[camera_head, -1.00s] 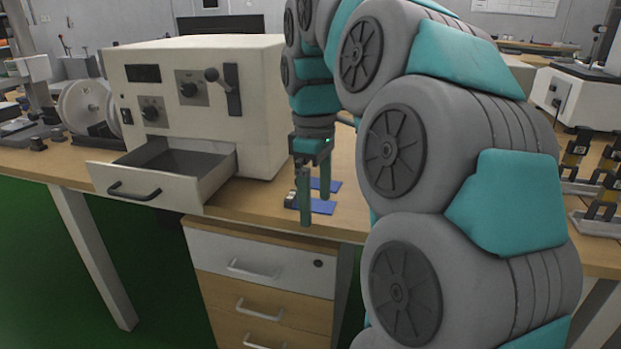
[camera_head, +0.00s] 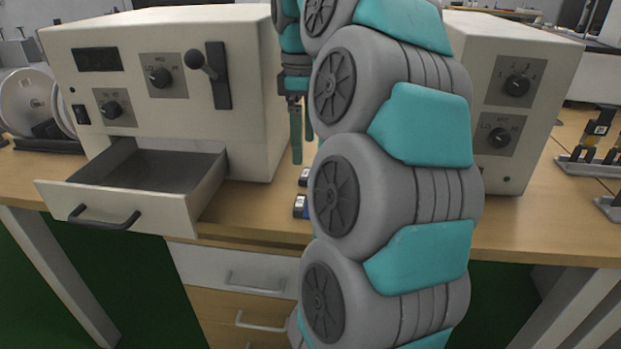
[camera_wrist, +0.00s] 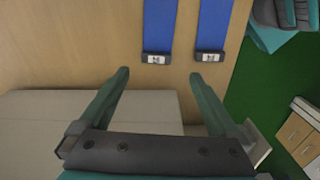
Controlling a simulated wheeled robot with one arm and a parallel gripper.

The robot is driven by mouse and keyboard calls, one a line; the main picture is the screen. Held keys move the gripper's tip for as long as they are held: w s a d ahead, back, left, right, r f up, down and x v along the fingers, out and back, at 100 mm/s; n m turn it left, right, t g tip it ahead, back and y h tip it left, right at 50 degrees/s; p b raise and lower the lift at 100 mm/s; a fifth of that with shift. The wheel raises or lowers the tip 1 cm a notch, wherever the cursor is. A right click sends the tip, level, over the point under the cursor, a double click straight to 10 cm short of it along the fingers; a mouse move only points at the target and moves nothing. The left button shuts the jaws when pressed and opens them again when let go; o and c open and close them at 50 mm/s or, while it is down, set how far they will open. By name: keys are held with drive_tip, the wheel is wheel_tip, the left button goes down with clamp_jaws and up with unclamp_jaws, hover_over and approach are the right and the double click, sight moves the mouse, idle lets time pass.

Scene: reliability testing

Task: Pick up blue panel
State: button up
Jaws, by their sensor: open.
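Two blue panels lie side by side on the wooden table in the wrist view, the left panel (camera_wrist: 160,25) and the right panel (camera_wrist: 214,25). Each has a dark end piece with a light label, and their far ends run out of the picture. In the head view only small ends (camera_head: 300,206) show beside my arm, which hides the rest. My gripper (camera_wrist: 160,75) is open and empty. It also shows in the head view (camera_head: 302,148), pointing down above the table. In the wrist view the left panel's end appears between and just beyond the fingertips, apart from them.
A cream machine (camera_head: 165,75) with an open drawer (camera_head: 130,190) stands left of my gripper. Another cream machine (camera_head: 515,110) stands to the right behind my arm. In the wrist view the table edge lies right of the right panel, with green floor (camera_wrist: 262,100) beyond.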

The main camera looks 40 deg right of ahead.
sight(305, 173)
drive_tip(key=shift+f+b, duration=0.3)
drive_tip(key=shift+f, duration=0.55)
drive_tip(key=shift+w+d+f, duration=0.1)
drive_tip(key=shift+d+f, duration=0.05)
drive_tip(key=shift+f, duration=1.1)
drive_tip(key=shift+w+d+f, duration=0.1)
drive_tip(key=shift+d+f, duration=0.05)
drive_tip(key=shift+f, duration=1.1)
drive_tip(key=c, duration=1.4)
drive_tip(key=shift+r, duration=0.15)
drive_tip(key=shift+c, duration=0.2)
drive_tip(key=shift+r, duration=1.6)
drive_tip(key=s+a, duration=0.3)
drive_tip(key=a, duration=0.4)
drive_tip(key=s+a+r+b, duration=0.1)
drive_tip(key=s+a, duration=0.3)
drive_tip(key=a, duration=0.3)
drive_tip(key=shift+s+r, duration=0.3)
drive_tip(key=shift+a, duration=0.1)
drive_tip(key=shift+f, duration=0.15)
drive_tip(key=shift+f+b, duration=0.5)
drive_tip(key=shift+f, duration=0.4)
